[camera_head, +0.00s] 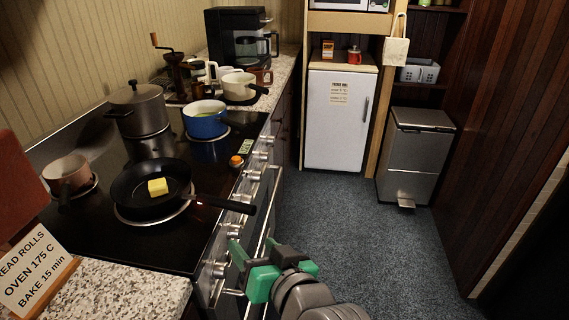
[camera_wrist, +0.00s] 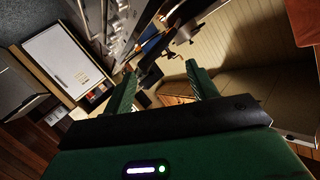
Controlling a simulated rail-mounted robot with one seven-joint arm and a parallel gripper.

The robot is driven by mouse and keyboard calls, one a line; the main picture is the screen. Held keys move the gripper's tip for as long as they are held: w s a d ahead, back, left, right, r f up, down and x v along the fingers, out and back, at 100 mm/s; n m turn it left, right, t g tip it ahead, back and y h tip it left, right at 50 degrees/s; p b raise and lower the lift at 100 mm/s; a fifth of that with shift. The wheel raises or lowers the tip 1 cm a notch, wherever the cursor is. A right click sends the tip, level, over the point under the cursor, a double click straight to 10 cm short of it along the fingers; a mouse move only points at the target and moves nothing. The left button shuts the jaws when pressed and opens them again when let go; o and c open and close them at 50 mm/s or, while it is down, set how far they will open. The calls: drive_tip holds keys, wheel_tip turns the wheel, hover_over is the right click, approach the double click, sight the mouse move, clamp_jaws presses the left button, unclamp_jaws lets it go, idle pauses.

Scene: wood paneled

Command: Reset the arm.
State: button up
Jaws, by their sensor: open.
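My gripper (camera_head: 240,252) shows at the bottom middle of the head view, green, in front of the oven's knobs and handle. Its fingers are apart with nothing between them. In the wrist view my gripper (camera_wrist: 162,80) shows two green fingers spread wide and empty, with the room tilted behind them. The oven door handle (camera_head: 262,230) runs close beside the gripper; I cannot tell whether they touch.
A black frying pan (camera_head: 135,186) with a yellow block (camera_head: 158,187) sits on the stove, its handle reaching past the front edge. A blue pot (camera_head: 206,124) stands behind. The blue carpet (camera_head: 345,215) is clear toward the white fridge (camera_head: 334,135) and grey bin (camera_head: 415,160).

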drive_tip(key=s+d+r+m+t+h+p, duration=0.15)
drive_tip(key=s+r+t+h, duration=0.35)
drive_tip(key=r, duration=0.6)
drive_tip(key=s+d+r+t+p, duration=0.1)
drive_tip(key=s+d+r+t, duration=0.15)
drive_tip(key=s+r, duration=0.6)
drive_tip(key=s+d+r+t+h+p, duration=0.1)
drive_tip(key=s+r+t+h, duration=0.3)
drive_tip(key=r, duration=0.9)
wheel_tip(320, 180, up, 13)
drive_tip(key=w+y+p, duration=0.1)
drive_tip(key=p, duration=1.2)
drive_tip(key=shift+w+a+t, duration=0.25)
drive_tip(key=shift+t, duration=0.1)
